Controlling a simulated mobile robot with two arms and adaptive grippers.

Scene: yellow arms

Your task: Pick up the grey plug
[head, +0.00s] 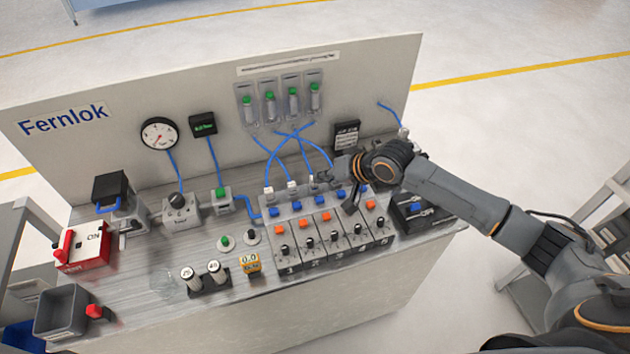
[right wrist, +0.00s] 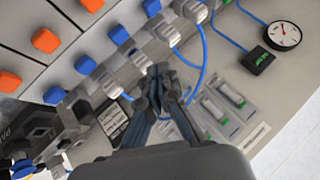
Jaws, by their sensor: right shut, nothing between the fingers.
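A small light grey plug (head: 314,181) stands in the back row of the valve block (head: 380,244), with two white plugs (head: 292,187) to its left. In the right wrist view, a grey plug (right wrist: 140,60) shows just beside my fingertips. My right gripper (head: 326,178) reaches in from the right at the back of the block. In the right wrist view, the fingers of my right gripper (right wrist: 160,72) are together and empty. I cannot tell whether they touch the plug. My left gripper is not in view.
Blue hoses (head: 282,155) cross behind the plugs, below several green-topped cylinders (head: 269,106). The upright panel (head: 150,90) stands close behind. A dark box (head: 413,208) sits right of the block. A red switch box (head: 84,248) and grey bin (head: 62,312) are far left.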

